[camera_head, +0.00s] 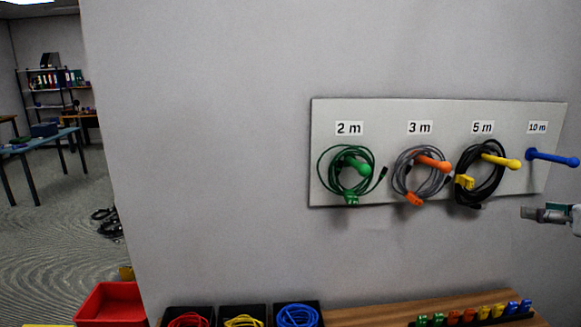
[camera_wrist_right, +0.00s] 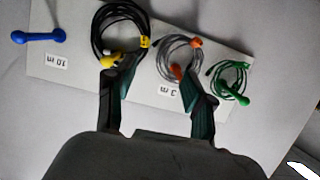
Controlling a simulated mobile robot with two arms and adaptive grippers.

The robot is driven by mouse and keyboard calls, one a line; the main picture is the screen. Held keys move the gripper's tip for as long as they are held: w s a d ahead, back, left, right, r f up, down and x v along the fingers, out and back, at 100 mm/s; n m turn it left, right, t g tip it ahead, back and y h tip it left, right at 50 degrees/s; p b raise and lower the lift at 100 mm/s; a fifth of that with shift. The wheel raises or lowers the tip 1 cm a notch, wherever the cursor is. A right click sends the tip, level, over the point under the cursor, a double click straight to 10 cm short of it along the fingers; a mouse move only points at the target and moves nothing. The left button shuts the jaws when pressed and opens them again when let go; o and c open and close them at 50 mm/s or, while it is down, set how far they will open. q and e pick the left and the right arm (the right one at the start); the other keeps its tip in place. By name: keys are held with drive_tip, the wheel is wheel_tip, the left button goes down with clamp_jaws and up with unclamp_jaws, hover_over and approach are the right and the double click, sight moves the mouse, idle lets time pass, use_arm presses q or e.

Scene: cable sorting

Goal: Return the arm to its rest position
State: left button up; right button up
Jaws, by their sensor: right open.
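My right gripper (camera_head: 533,214) comes in at the right edge of the head view, below the blue peg (camera_head: 552,157) and apart from the board (camera_head: 400,125). In the right wrist view it (camera_wrist_right: 157,88) is open, with two dark green fingers spread and nothing between them. A green cable (camera_head: 348,172) hangs on the green peg under 2 m, a grey cable (camera_head: 402,180) on the orange peg under 3 m, and a black cable (camera_head: 482,190) on the yellow peg under 5 m. The blue peg under 10 m is bare. My left gripper is out of view.
Below the board is a wooden surface (camera_head: 375,318) with a row of coloured clips (camera_head: 470,316). Dark bins hold red (camera_head: 188,320), yellow (camera_head: 240,321) and blue (camera_head: 297,316) cables. A red crate (camera_head: 112,300) stands at lower left. The wall left of the board is clear.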

drive_tip(key=a+n+t+y, duration=0.6)
drive_tip(key=a+n+y, duration=0.35)
drive_tip(key=a, duration=0.85)
drive_tip(key=s+d+f+m+g+h, duration=0.25)
drive_tip(key=s+f+m+h, duration=0.25)
drive_tip(key=f+m+h, duration=0.5)
drive_tip(key=s+d+f+m+g+h, duration=0.1)
drive_tip(key=s+f+m+g+h, duration=0.45)
drive_tip(key=f, duration=0.85)
drive_tip(key=s+a+f+n+g+y, duration=0.3)
drive_tip(key=s+a+f+g, duration=0.1)
drive_tip(key=s+a+f, duration=0.4)
drive_tip(key=s+a+f+n+g+y, duration=0.2)
drive_tip(key=s+a+f+n+g, duration=0.25)
drive_tip(key=s+f, duration=0.55)
wheel_tip(320, 180, down, 26)
drive_tip(key=s+r+g, duration=0.1)
drive_tip(key=s, duration=0.1)
drive_tip(key=s+d+f+g, duration=0.1)
drive_tip(key=s+d+f, duration=0.1)
drive_tip(key=s+f, duration=1.4)
drive_tip(key=shift+s+d+f, duration=0.2)
drive_tip(key=shift+s, duration=0.2)
